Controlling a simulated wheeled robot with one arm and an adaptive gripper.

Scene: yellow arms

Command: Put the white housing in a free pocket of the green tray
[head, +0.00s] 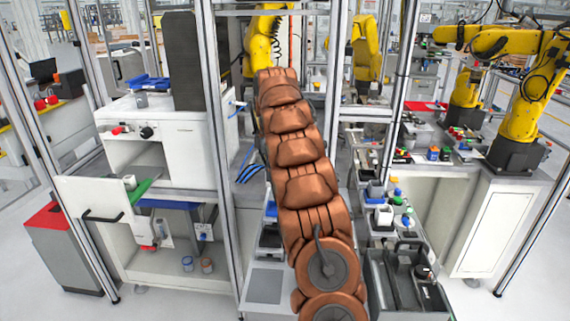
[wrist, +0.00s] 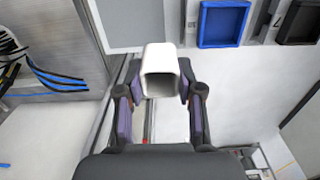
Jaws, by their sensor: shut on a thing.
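My gripper (wrist: 160,78) is shut on the white housing (wrist: 161,60), a hollow, square-mouthed piece held between the two fingers in the wrist view. The housing's open mouth faces the wrist camera. In the head view my arm hides the gripper and the held housing. A flat green piece (head: 142,189), perhaps the green tray, lies on the white drawer at the left, with a small white item (head: 130,182) beside or on it. It is too small to tell its pockets. No green tray shows in the wrist view.
In the wrist view a blue tray (wrist: 222,24) and a dark tray (wrist: 300,22) lie at the upper right. Blue cables (wrist: 58,78) run at the left. In the head view a grey bin (head: 405,290) stands right of my arm; metal frame posts (head: 222,150) stand nearby.

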